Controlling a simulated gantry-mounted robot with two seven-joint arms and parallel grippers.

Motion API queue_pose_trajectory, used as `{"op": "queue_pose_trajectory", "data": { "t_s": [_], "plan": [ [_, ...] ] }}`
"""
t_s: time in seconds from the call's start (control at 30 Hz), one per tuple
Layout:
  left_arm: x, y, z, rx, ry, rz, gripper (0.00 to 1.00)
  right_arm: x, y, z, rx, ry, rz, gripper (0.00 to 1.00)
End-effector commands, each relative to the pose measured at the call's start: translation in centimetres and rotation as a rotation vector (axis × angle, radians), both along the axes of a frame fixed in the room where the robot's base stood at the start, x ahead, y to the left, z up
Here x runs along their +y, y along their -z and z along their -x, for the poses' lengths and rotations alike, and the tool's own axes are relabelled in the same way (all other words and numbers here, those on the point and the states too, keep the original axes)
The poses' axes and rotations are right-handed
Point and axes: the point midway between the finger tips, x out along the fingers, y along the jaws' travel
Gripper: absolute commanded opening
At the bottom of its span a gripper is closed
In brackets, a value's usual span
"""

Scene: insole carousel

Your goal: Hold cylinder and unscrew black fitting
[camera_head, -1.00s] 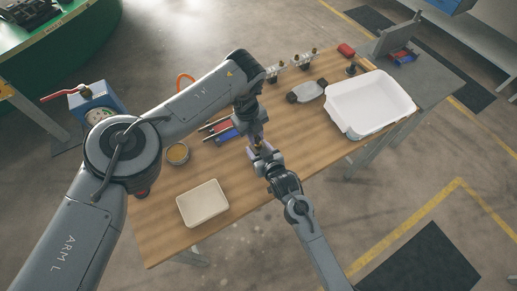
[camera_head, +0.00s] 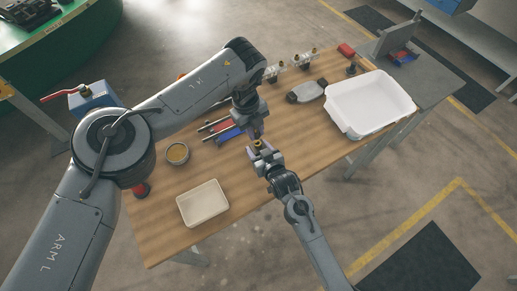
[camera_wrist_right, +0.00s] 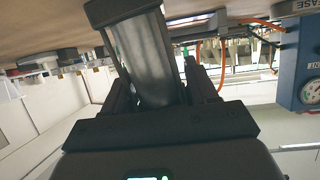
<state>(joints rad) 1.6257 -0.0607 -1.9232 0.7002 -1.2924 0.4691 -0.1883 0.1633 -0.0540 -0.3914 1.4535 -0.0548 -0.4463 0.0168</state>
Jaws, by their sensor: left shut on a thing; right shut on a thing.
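My right gripper (camera_head: 264,157) is shut on the cylinder over the front middle of the table. In the right wrist view the dark, shiny cylinder (camera_wrist_right: 152,62) stands between the two fingers of my right gripper (camera_wrist_right: 155,90). A small brass-coloured end (camera_head: 257,144) shows at its top in the head view.
A cream tray (camera_head: 203,204) and a round tin (camera_head: 177,153) lie on the wooden table at the left. Red and blue hand tools (camera_head: 222,131) lie behind my left gripper. A large white bin (camera_head: 369,104) stands at the right. Bare tabletop lies around my right gripper.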

Motion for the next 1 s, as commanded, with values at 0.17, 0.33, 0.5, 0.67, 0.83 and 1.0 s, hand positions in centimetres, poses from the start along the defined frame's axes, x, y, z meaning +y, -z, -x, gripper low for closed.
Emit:
{"op": "queue_pose_trajectory", "data": {
  "t_s": [0.17, 0.33, 0.5, 0.67, 0.83, 1.0],
  "plan": [
    [0.0, -0.1, 0.0, 0.0, 0.0, 0.0, 0.0, 0.0, -0.2, -0.1, -0.003, 0.0, -0.001, 0.11],
    [0.0, -0.1, 0.0, 0.0, 0.0, 0.0, 0.0, 0.0, -0.2, -0.1, -0.003, 0.0, -0.001, 0.11],
    [0.0, -0.6, 0.0, -0.002, 0.001, 0.0, 0.0, 0.0, -0.2, -0.1, -0.003, 0.0, -0.001, 0.11],
    [0.0, -1.8, 0.0, -0.001, 0.001, 0.0, 0.0, 0.0, -0.2, -0.1, -0.003, 0.0, -0.001, 0.11],
    [0.0, -3.1, 0.0, -0.002, 0.001, 0.0, 0.0, 0.0, -0.2, -0.1, -0.003, 0.0, -0.001, 0.11],
    [0.0, -4.5, 0.0, -0.001, 0.001, 0.001, 0.0, 0.0, -0.2, -0.1, -0.003, 0.0, -0.001, 0.11]
  ]
}}
